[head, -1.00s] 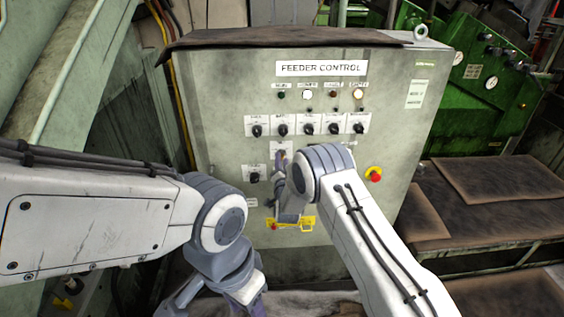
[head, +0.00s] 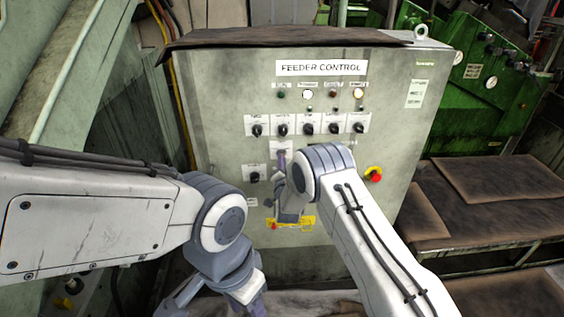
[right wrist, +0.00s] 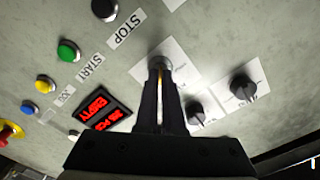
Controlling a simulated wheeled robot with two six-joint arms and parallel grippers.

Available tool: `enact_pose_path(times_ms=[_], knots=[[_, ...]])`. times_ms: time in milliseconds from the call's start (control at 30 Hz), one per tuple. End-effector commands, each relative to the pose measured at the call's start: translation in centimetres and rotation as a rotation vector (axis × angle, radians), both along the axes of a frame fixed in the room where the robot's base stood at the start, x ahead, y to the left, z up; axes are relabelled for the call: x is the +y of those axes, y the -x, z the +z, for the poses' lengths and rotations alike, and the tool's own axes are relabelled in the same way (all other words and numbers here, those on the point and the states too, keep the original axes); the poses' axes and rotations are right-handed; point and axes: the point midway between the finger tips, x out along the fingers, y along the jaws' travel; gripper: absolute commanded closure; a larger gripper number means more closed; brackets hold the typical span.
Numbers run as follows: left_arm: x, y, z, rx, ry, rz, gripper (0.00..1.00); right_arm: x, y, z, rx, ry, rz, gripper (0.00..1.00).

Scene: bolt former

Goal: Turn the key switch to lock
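The key switch (right wrist: 162,66) shows in the right wrist view as a small brass and dark round part on a white label plate. My right gripper (right wrist: 160,72) has its two dark fingers close together at it, with the key between the tips; the fingertips hide most of the key and its position marks. In the head view my right gripper (head: 281,158) reaches the grey feeder control panel (head: 225,95) below the middle of the knob row, and my arm hides part of that area. My left gripper (head: 212,297) hangs low in front of the panel, fingers apart and empty.
Several black rotary knobs (head: 308,128) sit in a row above. An emergency stop (head: 374,174) is right of my right wrist. In the right wrist view, a black stop button (right wrist: 104,9), a lit red display (right wrist: 97,107) and a rotary knob (right wrist: 242,86) are near the fingers.

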Motion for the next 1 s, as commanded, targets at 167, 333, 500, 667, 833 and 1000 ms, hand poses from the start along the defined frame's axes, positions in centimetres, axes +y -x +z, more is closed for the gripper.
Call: enact_pose_path(times_ms=[167,333,500,667,833,1000], knots=[[0.0,0.0,0.0,0.000,0.000,0.000,0.50,0.0,0.0,0.0,0.000,0.000,0.000,1.00],[0.0,0.0,0.0,0.000,0.000,0.000,0.50,0.0,0.0,0.0,0.001,0.000,-0.001,1.00],[0.0,0.0,0.0,0.000,0.000,0.000,0.50,0.0,0.0,0.0,0.000,0.000,0.000,1.00],[0.0,0.0,0.0,0.000,0.000,0.000,0.50,0.0,0.0,0.0,0.001,0.000,0.000,1.00],[0.0,0.0,-0.3,0.000,0.000,0.000,0.50,0.0,0.0,-0.1,0.000,0.015,0.001,1.00],[0.0,0.0,-1.1,0.000,0.000,0.000,0.50,0.0,0.0,-0.3,-0.001,0.073,0.000,1.00]])
